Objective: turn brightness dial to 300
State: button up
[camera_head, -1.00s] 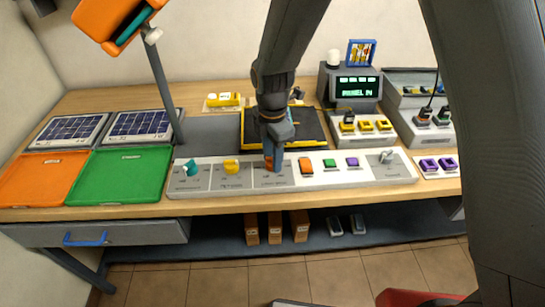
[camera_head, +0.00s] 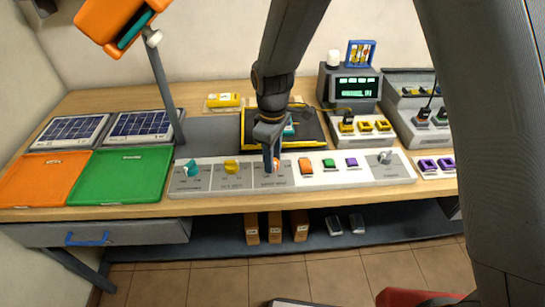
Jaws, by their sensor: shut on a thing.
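A pale control panel (camera_head: 340,178) runs along the front of the bench. It carries a teal dial (camera_head: 191,168), a yellow dial (camera_head: 231,167) and, to their right, a third dial with a bit of orange (camera_head: 277,164) showing. My gripper (camera_head: 271,166) points down and is shut on this third dial, its fingers hiding most of the knob. The dial's pointer and the scale numbers are hidden or too small to read. A grey switch or dial (camera_head: 385,157) sits at the panel's right end.
Orange, green and purple buttons (camera_head: 328,164) sit just right of my gripper. Behind it lies a black, yellow-edged mat (camera_head: 316,131). A console with a green-lit display (camera_head: 357,88) stands at the back right. Orange (camera_head: 42,180) and green (camera_head: 122,174) trays lie left.

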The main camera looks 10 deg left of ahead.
jog(key=m, duration=0.4)
jog(key=shift+r+m, duration=0.1)
jog(key=shift+m, duration=0.2)
jog(key=m+p, duration=0.1)
jog(key=m, duration=0.3)
jog(key=shift+m, duration=0.4)
jog(key=o, duration=1)
jog(key=shift+o, duration=0.2)
jog(key=shift+r+b, duration=1.2)
jog(key=shift+r, duration=2.65)
jog(key=shift+d, duration=0.1)
